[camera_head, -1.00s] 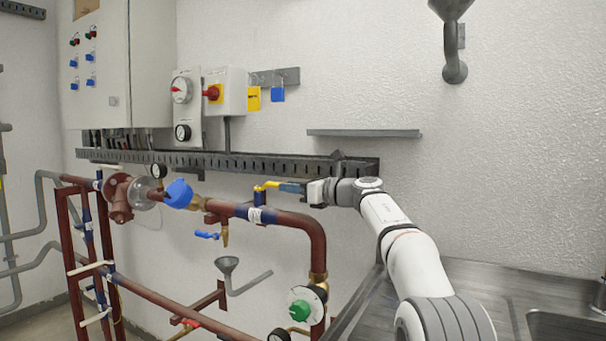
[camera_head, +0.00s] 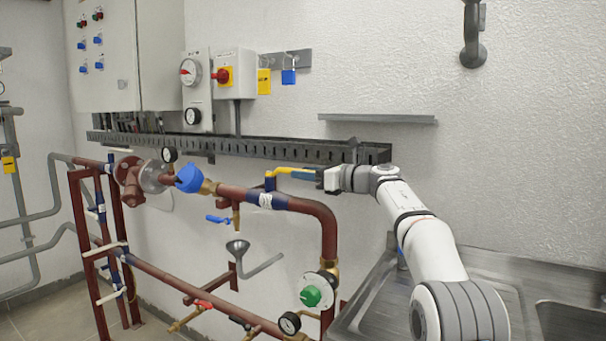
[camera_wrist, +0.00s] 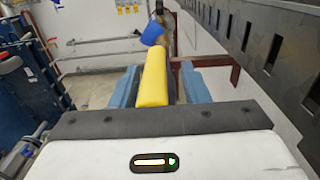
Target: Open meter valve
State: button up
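A yellow valve lever (camera_head: 296,171) sits on a short blue stem above the upper red-brown pipe. It points right, towards my gripper, roughly along the pipe. My gripper (camera_head: 308,175) reaches in from the right at the lever's free end. In the wrist view the yellow lever (camera_wrist: 153,80) lies between the two blue fingers of my gripper (camera_wrist: 158,88). A clear gap shows on the lever's right side and little or none on its left. The fingers are open around it. A blue meter cap (camera_head: 188,178) is on the same pipe further left; it also shows in the wrist view (camera_wrist: 152,33).
A dark slotted cable tray (camera_head: 260,149) runs along the wall just behind and above the lever. A smaller blue-handled valve (camera_head: 218,219) hangs below the pipe. A green knob (camera_head: 311,296) is lower down. A metal sink (camera_head: 390,305) stands at the lower right.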

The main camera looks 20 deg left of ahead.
jog(key=shift+o, duration=0.3)
jog(key=shift+s, duration=0.1)
jog(key=v, duration=0.7)
jog(key=shift+s+d+b, duration=0.1)
jog(key=shift+d+b, duration=0.2)
jog(key=shift+b, duration=0.1)
